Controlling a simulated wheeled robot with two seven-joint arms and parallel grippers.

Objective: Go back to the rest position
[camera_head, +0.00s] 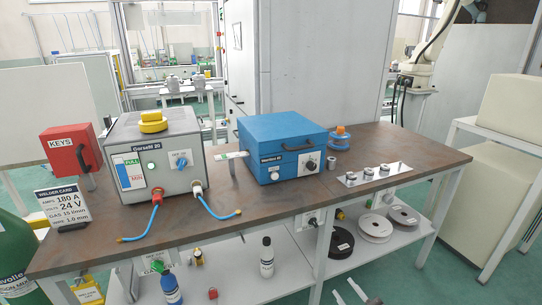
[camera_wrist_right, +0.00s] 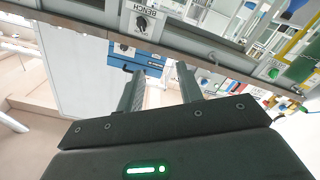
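My right gripper (camera_head: 350,293) shows only as two fingertips at the bottom edge of the head view, in front of the bench and below its top. In the right wrist view the two fingers of my right gripper (camera_wrist_right: 158,78) stand apart with nothing between them. The bench edge and a blue case (camera_wrist_right: 145,55) lie beyond them. My left gripper is not in the head view.
The brown workbench (camera_head: 335,201) carries a grey welder (camera_head: 158,160) with blue cables, a blue case (camera_head: 275,145), a red key box (camera_head: 70,152) and a switch panel (camera_head: 375,175). A lower shelf (camera_head: 290,270) holds spools and bottles. A green cylinder (camera_head: 15,250) stands at left.

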